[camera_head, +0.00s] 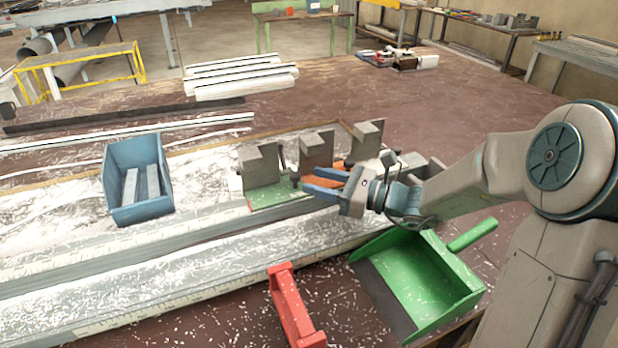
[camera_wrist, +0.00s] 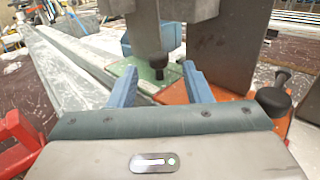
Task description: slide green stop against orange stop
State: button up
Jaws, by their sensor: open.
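The green stop (camera_head: 262,168) is a grey stepped block on a green base plate, standing on the pale rail bed. Its green plate (camera_wrist: 136,78) also shows in the wrist view. The orange stop (camera_head: 316,149) is a similar grey block to its right; its orange plate (camera_wrist: 207,93) shows partly behind a finger. My gripper (camera_head: 308,180) has two blue fingers, open, with nothing between the pads. In the wrist view, a black knob (camera_wrist: 158,64) shows between the fingertips (camera_wrist: 157,73), seemingly the green stop's. I cannot tell whether the two plates touch.
A third grey block (camera_head: 368,138) stands right of the orange stop. A blue bin (camera_head: 118,188) with grey bars sits left. A green dustpan (camera_head: 425,275) and a red handled object (camera_head: 289,305) lie in front.

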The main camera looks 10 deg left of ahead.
jog(key=v, duration=1)
jog(key=shift+d, duration=0.15)
jog(key=shift+s, duration=0.1)
